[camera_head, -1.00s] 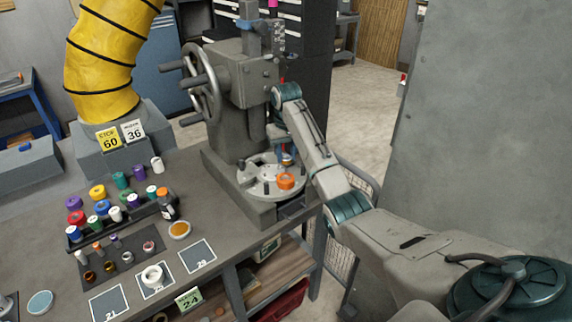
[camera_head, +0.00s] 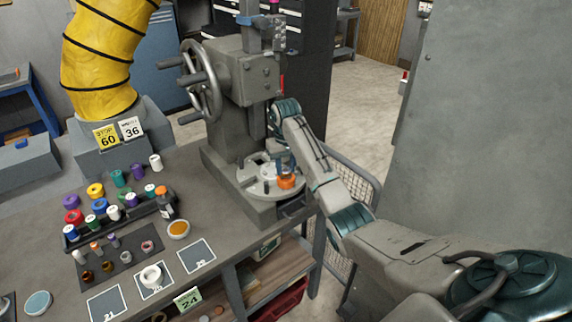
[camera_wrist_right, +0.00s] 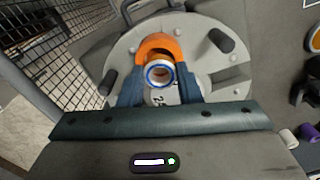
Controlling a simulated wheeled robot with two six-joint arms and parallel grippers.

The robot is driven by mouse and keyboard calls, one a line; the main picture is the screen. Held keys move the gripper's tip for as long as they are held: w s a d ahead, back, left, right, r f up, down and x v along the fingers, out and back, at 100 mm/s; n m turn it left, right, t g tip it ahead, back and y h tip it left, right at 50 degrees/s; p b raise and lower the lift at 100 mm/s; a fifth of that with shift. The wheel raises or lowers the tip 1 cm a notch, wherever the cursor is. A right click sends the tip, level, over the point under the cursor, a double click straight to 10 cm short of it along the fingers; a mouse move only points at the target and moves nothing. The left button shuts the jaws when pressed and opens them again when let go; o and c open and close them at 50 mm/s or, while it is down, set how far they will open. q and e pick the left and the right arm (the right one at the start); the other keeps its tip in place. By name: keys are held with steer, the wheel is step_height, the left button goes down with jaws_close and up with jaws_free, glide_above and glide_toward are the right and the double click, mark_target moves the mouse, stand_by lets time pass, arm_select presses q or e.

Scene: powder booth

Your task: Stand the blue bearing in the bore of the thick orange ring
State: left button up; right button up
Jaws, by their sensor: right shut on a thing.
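The thick orange ring (camera_head: 287,183) lies on the round grey plate (camera_head: 258,186) of the press. It also shows in the right wrist view (camera_wrist_right: 160,43), partly covered. The bearing is seen end-on and overlaps the near part of the ring. I cannot tell whether its lower end is inside the bore or above it. In the head view my right gripper (camera_head: 285,167) is right over the ring and hides most of the bearing. My left gripper is out of view.
The press column (camera_head: 235,100) with its handwheel (camera_head: 205,80) stands close behind the plate. Dark pegs (camera_wrist_right: 221,40) rise from the plate beside the ring. A rack of coloured spools (camera_head: 120,205) and cards fill the bench at left. A wire cage stands at right.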

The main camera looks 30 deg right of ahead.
steer(key=shift+d+f, duration=0.1)
steer(key=shift+d, duration=0.05)
steer(key=shift+f, duration=0.75)
stand_by(0.4)
steer(key=o, duration=1.1)
steer(key=shift+c, duration=0.2)
